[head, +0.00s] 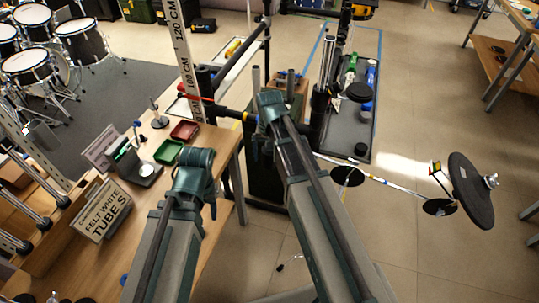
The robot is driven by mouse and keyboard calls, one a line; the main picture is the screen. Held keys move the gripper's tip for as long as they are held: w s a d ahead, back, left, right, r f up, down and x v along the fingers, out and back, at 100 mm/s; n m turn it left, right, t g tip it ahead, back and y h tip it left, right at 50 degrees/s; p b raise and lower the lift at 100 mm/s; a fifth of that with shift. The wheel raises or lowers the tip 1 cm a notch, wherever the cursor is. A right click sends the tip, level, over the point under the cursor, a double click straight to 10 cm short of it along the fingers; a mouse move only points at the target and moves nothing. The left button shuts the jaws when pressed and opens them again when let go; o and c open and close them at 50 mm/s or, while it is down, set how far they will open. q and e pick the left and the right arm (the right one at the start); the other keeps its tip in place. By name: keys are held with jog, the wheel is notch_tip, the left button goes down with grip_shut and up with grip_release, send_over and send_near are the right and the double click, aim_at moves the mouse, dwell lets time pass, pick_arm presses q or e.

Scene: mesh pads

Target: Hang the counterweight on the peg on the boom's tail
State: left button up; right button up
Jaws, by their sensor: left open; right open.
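A thin light striped rod (388,184), which may be the boom, slants down to the right beyond my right arm. Black discs (347,177) and (438,207) are along it, and a large black disc (468,190) with a metal knob stands near its right end. I cannot tell which part is the peg or the counterweight. A dark bar with a yellow ring (247,117) runs left behind my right arm; whether it joins the rod is hidden. My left gripper (194,168) is over the table's right part. My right gripper (268,108) is beyond the table. Their fingertips are not clear; nothing shows held.
A wooden table (205,232) at left carries a red tray (185,130), a green tray (168,151) and a sign (103,208). An upright measuring post (183,50) and dark stands rise behind. A grey floor tray (362,128) holds bottles. The right floor is mostly clear.

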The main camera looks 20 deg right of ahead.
notch_tip(320, 180, up, 14)
jog(key=p, duration=1.3)
jog(key=shift+p, duration=0.4)
jog(key=s+a+n, duration=0.3)
jog(key=s+a, duration=0.2)
jog(key=s, duration=0.3)
jog(key=s+a+n+h, duration=0.1)
jog(key=s+a+n, duration=0.3)
jog(key=s+a, duration=0.2)
jog(key=shift+s+a+f+n+b, duration=0.3)
jog(key=shift+s+f+b, duration=0.15)
jog(key=shift+s, duration=0.5)
